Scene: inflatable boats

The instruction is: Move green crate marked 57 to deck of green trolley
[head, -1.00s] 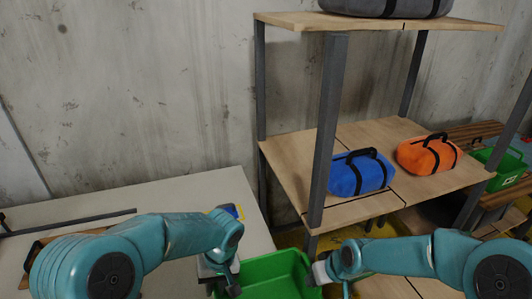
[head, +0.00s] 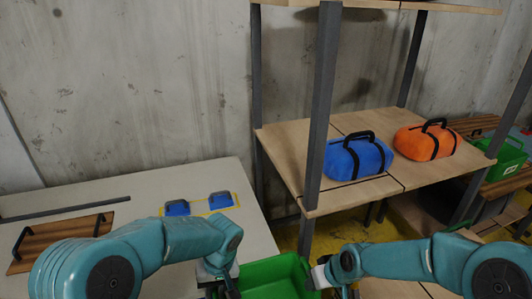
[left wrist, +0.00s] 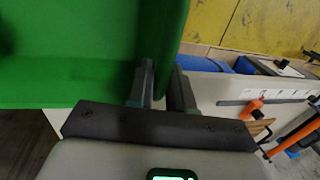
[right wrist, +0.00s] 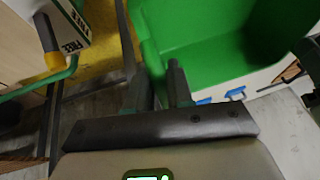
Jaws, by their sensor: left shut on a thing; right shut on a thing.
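A green crate (head: 275,272) hangs between my two grippers at the bottom of the head view, its lower part cut off. Its marking is not visible. My left gripper (head: 230,284) is shut on its left side; in the left wrist view the fingers (left wrist: 160,85) pinch the green wall (left wrist: 85,82). My right gripper (head: 320,278) is shut on its right side; in the right wrist view the fingers (right wrist: 160,88) grip the wall of the crate (right wrist: 205,62), whose inside looks empty. I cannot make out a green trolley for certain.
A pale table (head: 135,195) at left holds blue handled things (head: 177,207) and a brown board (head: 60,243). A wooden shelf (head: 290,150) holds blue (head: 358,157) and orange (head: 425,141) bags. Another green crate (head: 500,160) stands far right. A green tube (right wrist: 35,87) shows in the right wrist view.

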